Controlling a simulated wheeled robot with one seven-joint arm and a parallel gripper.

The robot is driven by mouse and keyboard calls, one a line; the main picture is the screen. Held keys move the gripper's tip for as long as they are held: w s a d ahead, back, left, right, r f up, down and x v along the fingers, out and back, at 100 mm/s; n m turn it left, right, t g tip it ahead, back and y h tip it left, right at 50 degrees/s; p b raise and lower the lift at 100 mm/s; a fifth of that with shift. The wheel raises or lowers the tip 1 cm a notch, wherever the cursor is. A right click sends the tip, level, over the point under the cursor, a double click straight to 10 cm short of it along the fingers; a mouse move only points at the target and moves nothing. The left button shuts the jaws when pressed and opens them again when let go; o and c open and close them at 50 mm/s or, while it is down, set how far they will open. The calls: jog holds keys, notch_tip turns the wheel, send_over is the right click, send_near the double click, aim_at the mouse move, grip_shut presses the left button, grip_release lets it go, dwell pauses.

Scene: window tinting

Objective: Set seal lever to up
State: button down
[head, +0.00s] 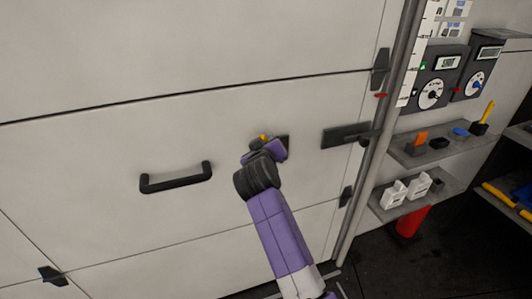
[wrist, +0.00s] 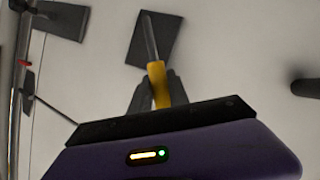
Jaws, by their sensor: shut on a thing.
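The seal lever has a grey rod and a yellow handle (wrist: 158,84), and it stands out from a dark plate (wrist: 137,50) on the pale door in the wrist view. In the head view only a bit of the yellow handle (head: 263,137) shows above my gripper, with the dark plate (head: 285,141) partly hidden behind. My gripper (wrist: 160,97) is shut on the yellow handle, with a grey finger on each side. In the head view my purple gripper (head: 262,150) is close to the door and covers most of the lever. The lever's exact angle is hard to tell.
A black pull handle (head: 176,179) is on the door left of my gripper. A dark latch plate (head: 345,135) and a vertical pole (head: 398,75) with a red marker (head: 381,95) are to the right. Shelves (head: 440,143) with small items stand beyond the pole.

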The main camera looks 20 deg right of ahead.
jog(key=d+r+m+y+p, duration=0.1)
jog(key=d+m+p, duration=0.1)
jog(key=d+p, duration=0.1)
jog(key=shift+r+g+y, duration=0.35)
jog(key=shift+g+y, duration=0.05)
jog(key=shift+d+f+m+y+p, duration=0.1)
jog(key=shift+d+m+y+p, duration=0.7)
jog(key=shift+d+m, duration=0.25)
jog(key=shift+d, duration=0.1)
jog(key=c, duration=1.3)
grip_release()
jog(key=shift+o, duration=0.2)
jog(key=b+v, duration=0.1)
jog(key=v, duration=0.6)
jog(key=shift+s+r, duration=0.2)
jog(key=shift+s, duration=0.15)
